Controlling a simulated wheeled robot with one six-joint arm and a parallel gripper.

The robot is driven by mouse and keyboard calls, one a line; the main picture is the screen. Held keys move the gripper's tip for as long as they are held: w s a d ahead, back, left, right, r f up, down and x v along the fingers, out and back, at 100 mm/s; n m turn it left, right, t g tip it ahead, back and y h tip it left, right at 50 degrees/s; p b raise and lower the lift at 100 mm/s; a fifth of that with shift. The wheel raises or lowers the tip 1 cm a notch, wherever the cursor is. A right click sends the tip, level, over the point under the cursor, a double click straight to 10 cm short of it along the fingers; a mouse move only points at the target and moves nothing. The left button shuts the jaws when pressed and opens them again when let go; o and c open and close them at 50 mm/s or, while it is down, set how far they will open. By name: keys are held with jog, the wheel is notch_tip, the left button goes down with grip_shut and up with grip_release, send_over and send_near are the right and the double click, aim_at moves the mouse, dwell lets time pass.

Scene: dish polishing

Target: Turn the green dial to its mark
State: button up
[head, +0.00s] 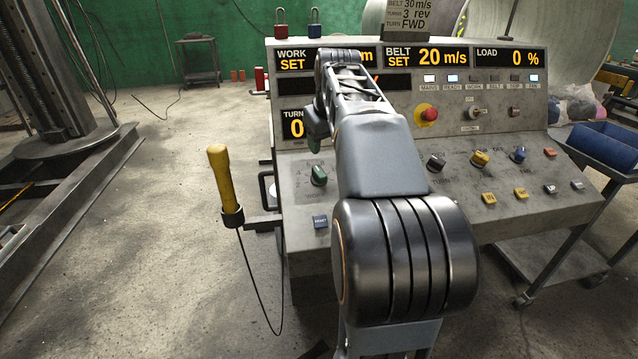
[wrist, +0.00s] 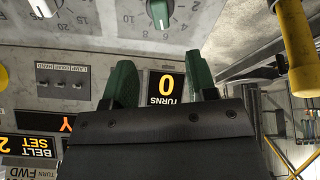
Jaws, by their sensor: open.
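The green dial (head: 319,176) is on the sloped control panel at the left, below the TURNS display reading 0 (head: 293,125). In the wrist view the green dial (wrist: 160,13) is at the top edge, partly cut off, with a numbered scale around it. My gripper (wrist: 160,64) is open and empty. Its two green fingers are apart, and the dial lies beyond their tips, not between them. In the head view my gripper (head: 317,140) is mostly hidden by my arm, just above the dial. I cannot make out which mark the dial points to.
Black (head: 436,162), yellow (head: 480,158) and blue (head: 519,154) dials sit to the right on the console (head: 560,190). A red emergency button (head: 429,114) is above them. A yellow-handled tool (head: 219,175) stands at the console's left. A card (head: 405,17) stands on top.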

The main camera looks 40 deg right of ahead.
aim_at(320, 171)
jog(key=b+x, duration=0.2)
jog(key=x, duration=1.1)
jog(key=shift+w+b, duration=0.1)
jog(key=shift+b, duration=0.3)
jog(key=shift+c, duration=0.2)
jog(key=shift+r, duration=0.1)
jog(key=c, duration=0.9)
